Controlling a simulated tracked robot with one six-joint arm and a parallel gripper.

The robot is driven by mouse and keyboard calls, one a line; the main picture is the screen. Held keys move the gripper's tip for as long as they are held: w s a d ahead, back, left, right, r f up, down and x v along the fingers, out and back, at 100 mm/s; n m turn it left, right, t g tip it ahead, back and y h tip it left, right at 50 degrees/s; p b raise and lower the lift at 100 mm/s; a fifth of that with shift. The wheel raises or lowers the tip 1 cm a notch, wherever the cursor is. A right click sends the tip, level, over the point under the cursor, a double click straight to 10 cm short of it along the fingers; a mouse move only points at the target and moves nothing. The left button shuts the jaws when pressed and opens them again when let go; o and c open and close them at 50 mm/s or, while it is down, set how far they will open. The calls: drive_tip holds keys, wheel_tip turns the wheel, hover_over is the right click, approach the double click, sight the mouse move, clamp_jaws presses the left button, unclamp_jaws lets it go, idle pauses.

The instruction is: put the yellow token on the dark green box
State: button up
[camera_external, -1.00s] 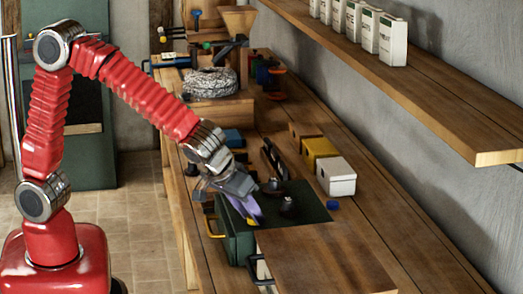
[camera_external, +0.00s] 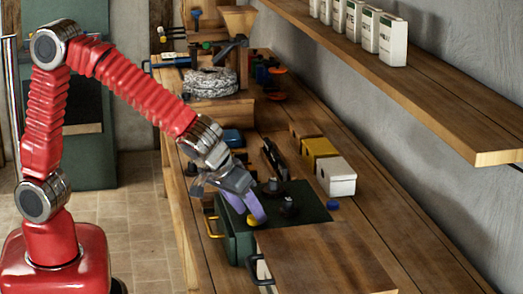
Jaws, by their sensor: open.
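The dark green box (camera_external: 238,246) stands at the left edge of the long wooden bench, with a flat dark green top. The yellow token (camera_external: 251,220) shows just beside my gripper's fingertips, at the left part of that top. It appears to lie on the top, though the fingers partly hide it. My gripper (camera_external: 258,217), with purple fingers, reaches down over the box's left part and is open. I cannot tell whether a finger touches the token.
Dark knobs (camera_external: 289,206) stand on the green top close to my gripper. A white box (camera_external: 336,177), a yellow box (camera_external: 319,150) and a blue token (camera_external: 333,205) are behind and to the right. A wooden board (camera_external: 325,262) lies in front. The bench's right side is clear.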

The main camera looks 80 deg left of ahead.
drive_tip(key=v, duration=1)
drive_tip(key=shift+s+d+r, duration=0.2)
drive_tip(key=shift+r, duration=0.05)
drive_tip(key=s+a+m+h, duration=0.3)
drive_tip(key=s+a+m, duration=0.3)
drive_tip(key=s+a, duration=0.9)
drive_tip(key=s, duration=0.3)
drive_tip(key=shift+s+a+f+m, duration=0.2)
drive_tip(key=shift+a+f+m, duration=0.05)
drive_tip(key=shift+m, duration=0.15)
